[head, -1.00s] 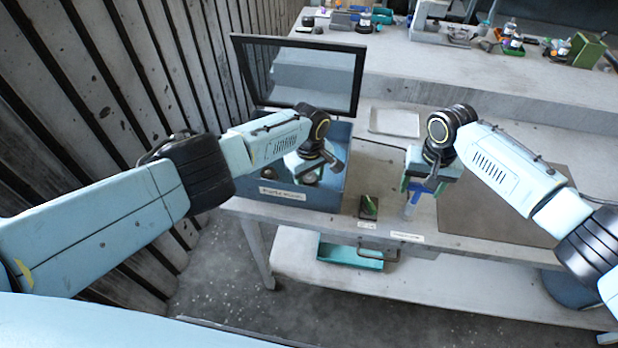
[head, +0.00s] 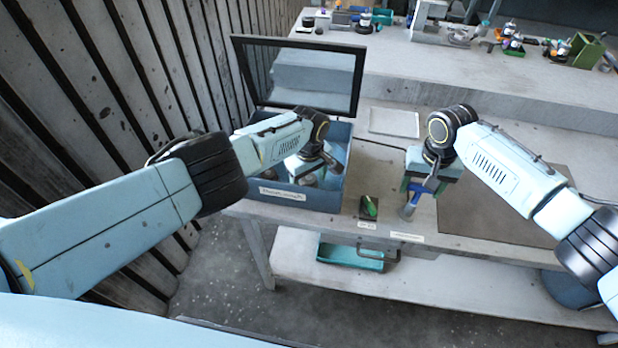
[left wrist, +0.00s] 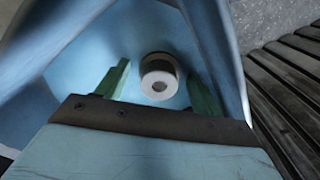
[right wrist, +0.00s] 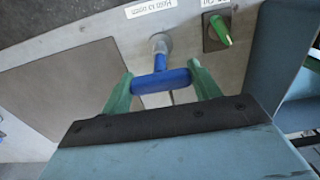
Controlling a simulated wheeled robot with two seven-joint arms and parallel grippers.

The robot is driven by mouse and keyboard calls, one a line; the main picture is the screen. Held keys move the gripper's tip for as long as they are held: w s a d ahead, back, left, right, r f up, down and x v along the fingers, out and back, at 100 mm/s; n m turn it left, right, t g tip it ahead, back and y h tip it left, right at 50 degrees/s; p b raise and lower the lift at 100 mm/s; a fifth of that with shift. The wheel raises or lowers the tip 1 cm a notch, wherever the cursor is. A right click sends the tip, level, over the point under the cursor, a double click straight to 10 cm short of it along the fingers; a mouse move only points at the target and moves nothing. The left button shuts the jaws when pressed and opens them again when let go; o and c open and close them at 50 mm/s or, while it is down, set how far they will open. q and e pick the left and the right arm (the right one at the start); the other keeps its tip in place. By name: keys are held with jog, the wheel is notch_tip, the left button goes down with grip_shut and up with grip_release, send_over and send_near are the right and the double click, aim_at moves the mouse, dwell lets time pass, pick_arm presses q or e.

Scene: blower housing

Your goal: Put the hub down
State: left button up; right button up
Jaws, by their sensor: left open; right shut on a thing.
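The hub (left wrist: 158,77), a short cylinder with a white ringed top and a dark side, stands on the floor of the blue box (left wrist: 85,65) in the left wrist view. My left gripper (left wrist: 158,84) is open, with one green finger on each side of the hub and visible gaps between. In the head view my left gripper (head: 312,165) reaches down inside the box (head: 330,200), partly hiding its contents. My right gripper (right wrist: 162,82) is shut on a blue T-shaped handle (right wrist: 160,81) with a shaft standing on a round grey base; the handle also shows in the head view (head: 411,201).
The box's dark-framed lid (head: 300,75) stands open behind it. A green lever or light (head: 369,206) on a dark plate lies between box and handle. A pale tray (head: 394,122) and a brown mat (head: 500,215) lie on the table. A raised shelf (head: 470,80) holds tools behind.

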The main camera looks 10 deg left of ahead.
aim_at(309, 179)
pick_arm(q)
jog(key=shift+r, duration=0.1)
jog(key=shift+s, duration=0.2)
notch_tip(309, 179, up, 12)
dwell(0.6)
pick_arm(e)
jog(key=shift+r, duration=0.1)
jog(key=shift+w+r, duration=0.15)
jog(key=shift+r, duration=1.8)
pick_arm(q)
jog(key=shift+w+r, duration=0.1)
pick_arm(e)
jog(key=shift+r, duration=0.45)
jog(key=o, duration=1.1)
jog(key=shift+f, duration=0.2)
jog(key=shift+c, duration=0.2)
